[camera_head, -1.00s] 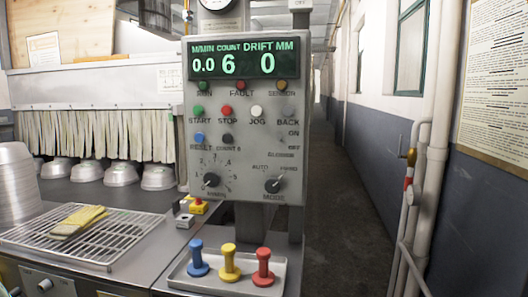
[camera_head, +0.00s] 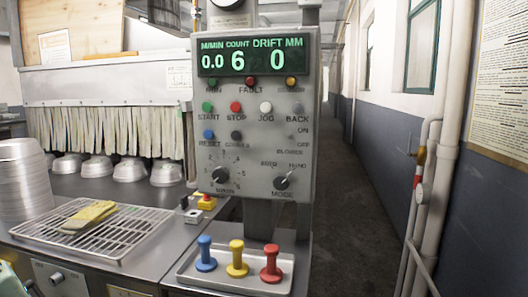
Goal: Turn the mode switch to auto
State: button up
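The mode switch (camera_head: 282,182) is a round dark knob at the lower right of the grey control panel (camera_head: 252,150). Its light pointer mark slants up and to the right, towards the HAND label (camera_head: 297,166). The other position label, AUTO (camera_head: 268,163), is at the knob's upper left and is blurred. Nothing touches or covers the knob. My gripper is not in this view. A pale green shape cut off at the lower left corner cannot be identified.
A similar speed knob (camera_head: 221,175) sits left of the mode switch, with coloured push buttons above. A tray (camera_head: 190,277) with blue, yellow and red pegs stands below the panel. The aisle at right is open.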

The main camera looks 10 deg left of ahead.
aim_at(282, 183)
jog(key=i+j+u, duration=0.1)
jog(key=j, duration=0.3)
jog(key=i+j+u, duration=0.1)
jog(key=j, duration=0.3)
jog(key=i+j+u, duration=0.1)
jog(key=j, duration=0.3)
jog(key=i+j+u, duration=0.1)
jog(key=j, duration=0.3)
jog(key=i, duration=0.05)
